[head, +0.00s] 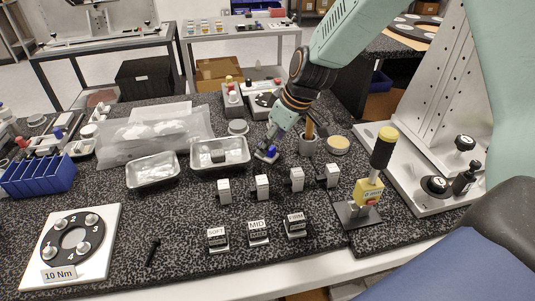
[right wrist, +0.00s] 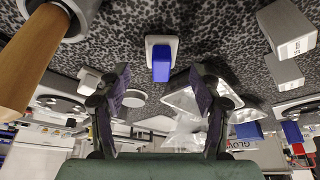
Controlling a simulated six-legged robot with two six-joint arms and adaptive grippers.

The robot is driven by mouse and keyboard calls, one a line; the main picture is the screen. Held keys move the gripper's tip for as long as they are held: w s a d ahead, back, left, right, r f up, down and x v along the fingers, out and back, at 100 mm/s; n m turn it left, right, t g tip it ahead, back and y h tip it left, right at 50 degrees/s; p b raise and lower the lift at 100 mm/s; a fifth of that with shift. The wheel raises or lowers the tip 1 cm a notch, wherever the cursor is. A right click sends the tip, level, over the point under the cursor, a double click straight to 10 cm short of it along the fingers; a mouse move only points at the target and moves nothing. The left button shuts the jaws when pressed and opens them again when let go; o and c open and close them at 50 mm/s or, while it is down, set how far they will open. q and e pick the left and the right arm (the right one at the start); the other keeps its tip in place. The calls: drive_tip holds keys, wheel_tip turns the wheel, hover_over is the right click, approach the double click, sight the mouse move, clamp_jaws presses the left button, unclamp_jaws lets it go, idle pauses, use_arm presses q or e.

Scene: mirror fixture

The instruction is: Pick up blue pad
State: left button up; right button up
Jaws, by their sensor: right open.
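A small blue pad (head: 271,152) sits at the tip of my right gripper (head: 266,155) on the speckled table in the head view. In the right wrist view the blue pad (right wrist: 161,68) is attached to a white holder (right wrist: 161,43). It lies ahead of and roughly centred between the two dark fingers of my right gripper (right wrist: 160,82). The fingers are spread with a gap between them, and nothing is held. In the head view my arm and fingers partly hide the holder. My left gripper is not in view.
A grey cup (head: 308,147) with a wooden-handled tool (head: 310,129) stands close right of the gripper. A metal tray (head: 234,162) lies to the left. Several white blocks, including one (head: 262,187), stand in front. A yellow-based lever device (head: 368,191) is at right.

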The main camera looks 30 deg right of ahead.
drive_tip(key=x, duration=0.3)
drive_tip(key=shift+w+r+b, duration=0.1)
drive_tip(key=shift+b, duration=0.2)
drive_tip(key=shift+w+a, duration=0.1)
drive_tip(key=shift+a, duration=0.3)
drive_tip(key=shift+d, duration=0.35)
drive_tip(key=c, duration=0.3)
drive_tip(key=shift+a, duration=0.25)
drive_tip(key=c, duration=0.5)
drive_tip(key=shift+c, duration=1.2)
drive_tip(key=shift+d, duration=0.2)
